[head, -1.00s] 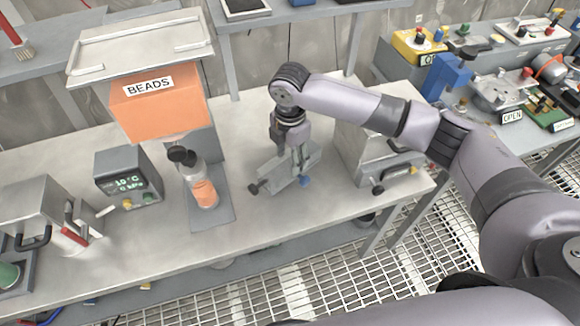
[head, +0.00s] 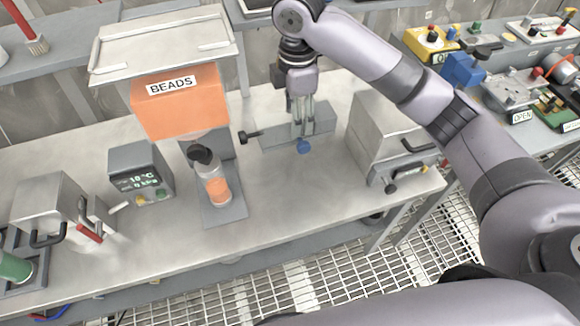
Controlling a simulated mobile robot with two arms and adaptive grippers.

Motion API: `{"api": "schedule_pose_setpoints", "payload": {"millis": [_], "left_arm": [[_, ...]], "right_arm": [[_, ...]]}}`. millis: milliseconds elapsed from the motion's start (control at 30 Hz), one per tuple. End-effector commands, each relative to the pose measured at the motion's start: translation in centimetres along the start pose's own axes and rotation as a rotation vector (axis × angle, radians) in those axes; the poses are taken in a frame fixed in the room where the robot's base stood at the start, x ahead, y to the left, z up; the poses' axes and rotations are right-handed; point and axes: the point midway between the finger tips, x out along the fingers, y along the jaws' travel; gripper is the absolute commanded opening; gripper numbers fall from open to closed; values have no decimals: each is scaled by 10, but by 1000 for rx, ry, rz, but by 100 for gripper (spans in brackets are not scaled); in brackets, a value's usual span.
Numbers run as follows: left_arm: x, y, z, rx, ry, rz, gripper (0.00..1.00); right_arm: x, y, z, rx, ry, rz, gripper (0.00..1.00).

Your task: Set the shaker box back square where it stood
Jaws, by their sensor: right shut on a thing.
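The shaker box looks to be the low grey box (head: 276,139) on the steel bench, right of the bead hopper. It has a black knob on its left end and a blue knob on its front. Its long side now runs nearly along the bench. My right gripper (head: 303,129) points down from above and is shut on the box near its middle. The fingers hide part of the box. I cannot tell whether its underside touches the bench. My left gripper is not in view.
The orange BEADS hopper (head: 180,105) with a bottle (head: 214,183) under it stands to the left. A grey display unit (head: 140,172) is further left. A steel cabinet (head: 385,135) stands close on the right. The bench in front of the box is clear.

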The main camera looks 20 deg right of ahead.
Motion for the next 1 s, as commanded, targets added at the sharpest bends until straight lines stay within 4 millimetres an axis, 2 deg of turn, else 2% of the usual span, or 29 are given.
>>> {"api": "schedule_pose_setpoints", "payload": {"millis": [233,533,633,867,1000], "left_arm": [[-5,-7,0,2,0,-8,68],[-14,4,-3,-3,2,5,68],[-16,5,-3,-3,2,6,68],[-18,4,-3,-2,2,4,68],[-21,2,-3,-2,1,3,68]], "right_arm": [[52,-2,1,24,-2,-7,0],[127,-2,1,20,-2,-3,0],[143,-2,1,20,-1,-1,0],[163,-2,1,19,-1,-2,0],[184,-2,1,21,-2,-3,0]]}}
